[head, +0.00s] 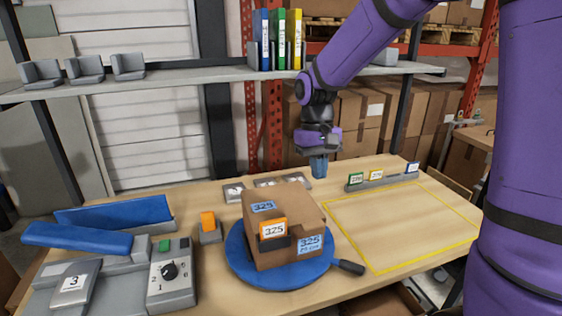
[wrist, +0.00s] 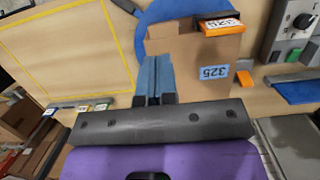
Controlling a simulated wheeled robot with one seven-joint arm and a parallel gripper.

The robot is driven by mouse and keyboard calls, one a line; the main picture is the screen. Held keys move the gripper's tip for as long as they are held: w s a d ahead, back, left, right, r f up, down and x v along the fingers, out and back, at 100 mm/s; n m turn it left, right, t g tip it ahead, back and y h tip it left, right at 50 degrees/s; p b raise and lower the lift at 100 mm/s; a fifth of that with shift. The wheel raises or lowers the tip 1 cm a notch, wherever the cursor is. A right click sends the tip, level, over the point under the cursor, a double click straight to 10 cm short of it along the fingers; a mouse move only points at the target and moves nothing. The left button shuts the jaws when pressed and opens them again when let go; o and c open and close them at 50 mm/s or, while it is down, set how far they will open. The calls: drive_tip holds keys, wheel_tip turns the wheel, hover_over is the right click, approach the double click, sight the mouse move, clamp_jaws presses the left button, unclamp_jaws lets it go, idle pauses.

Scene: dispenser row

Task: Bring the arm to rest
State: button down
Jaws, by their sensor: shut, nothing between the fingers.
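My purple arm reaches in from the right in the head view. My gripper (head: 319,167) points down above the back of the table, behind and to the right of the cardboard box. In the wrist view its blue fingers (wrist: 153,78) are together with nothing between them. The box (head: 268,220) stands on a blue round turntable (head: 245,272) with a dark handle. It bears blue 325 labels and an orange 325 tag (head: 274,229) in a dark holder on its front. The box also shows in the wrist view (wrist: 190,75), apart from the fingers.
A yellow-outlined area (head: 400,225) on the table is empty. Behind it a grey rack (head: 382,181) holds small tags. A shelf (head: 190,75) with coloured binders runs behind the table.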

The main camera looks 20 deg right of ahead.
drive_tip(key=s+d+r+t, duration=0.2)
drive_tip(key=s+r+t, duration=0.2)
drive_tip(key=s, duration=0.6)
drive_tip(key=s+d+r+t, duration=0.2)
drive_tip(key=s+r+t, duration=0.1)
drive_tip(key=s+r, duration=0.5)
drive_tip(key=shift+s+r+t, duration=0.2)
drive_tip(key=shift+s+t, duration=0.2)
drive_tip(key=shift+s, duration=1.3)
